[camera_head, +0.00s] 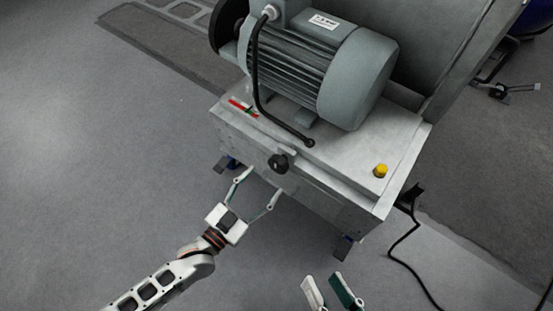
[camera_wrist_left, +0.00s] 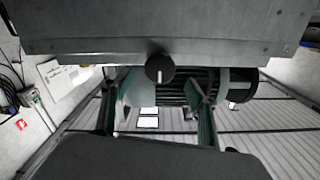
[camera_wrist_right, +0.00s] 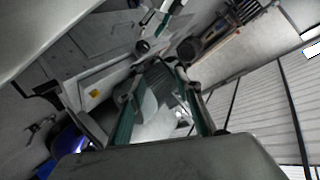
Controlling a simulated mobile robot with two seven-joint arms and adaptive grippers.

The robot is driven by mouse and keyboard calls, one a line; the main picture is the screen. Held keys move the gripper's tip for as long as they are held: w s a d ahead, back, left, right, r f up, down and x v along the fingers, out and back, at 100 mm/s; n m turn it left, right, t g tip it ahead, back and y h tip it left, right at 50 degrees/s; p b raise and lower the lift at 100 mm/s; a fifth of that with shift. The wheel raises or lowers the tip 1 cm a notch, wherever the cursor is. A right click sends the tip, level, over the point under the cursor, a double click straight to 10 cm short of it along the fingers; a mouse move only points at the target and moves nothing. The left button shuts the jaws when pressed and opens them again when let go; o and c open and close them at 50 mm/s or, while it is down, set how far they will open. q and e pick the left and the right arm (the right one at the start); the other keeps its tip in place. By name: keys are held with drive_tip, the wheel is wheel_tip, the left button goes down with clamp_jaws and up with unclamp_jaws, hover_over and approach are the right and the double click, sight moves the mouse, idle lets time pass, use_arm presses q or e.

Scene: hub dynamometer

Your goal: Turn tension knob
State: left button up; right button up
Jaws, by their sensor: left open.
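The tension knob (camera_head: 279,163) is a round black knob on the front of the grey machine cabinet (camera_head: 330,195). In the left wrist view the knob (camera_wrist_left: 159,68) has a white line pointing straight down. My left gripper (camera_head: 262,180) is open and empty, with its fingers a little short of the knob; the left wrist view shows the knob between and beyond its fingertips (camera_wrist_left: 160,85). My right gripper (camera_head: 323,277) is at the bottom of the head view, away from the cabinet. Its fingers (camera_wrist_right: 155,90) stand apart with nothing held between them.
A grey-green motor (camera_head: 350,75) sits on the cabinet, with a black cable curving to its top plate. A yellow button (camera_head: 380,170) is at the top's right corner. A black cable (camera_head: 405,245) trails on the floor at right. Floor at left is clear.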

sight(275, 168)
use_arm(q)
drive_tip(key=b+x, duration=0.2)
drive_tip(key=x, duration=0.4)
drive_tip(key=shift+w+d, duration=0.25)
drive_tip(key=shift+d, duration=0.05)
drive_tip(key=shift+w+d+r, duration=0.15)
drive_tip(key=shift+w+d, duration=0.05)
drive_tip(key=shift+w, duration=0.15)
drive_tip(key=c, duration=1.1)
use_arm(e)
drive_tip(key=a+m, duration=0.1)
drive_tip(key=m, duration=0.1)
drive_tip(key=shift+s+a+m, duration=0.2)
drive_tip(key=shift+a+m, duration=0.15)
drive_tip(key=shift+m, duration=0.05)
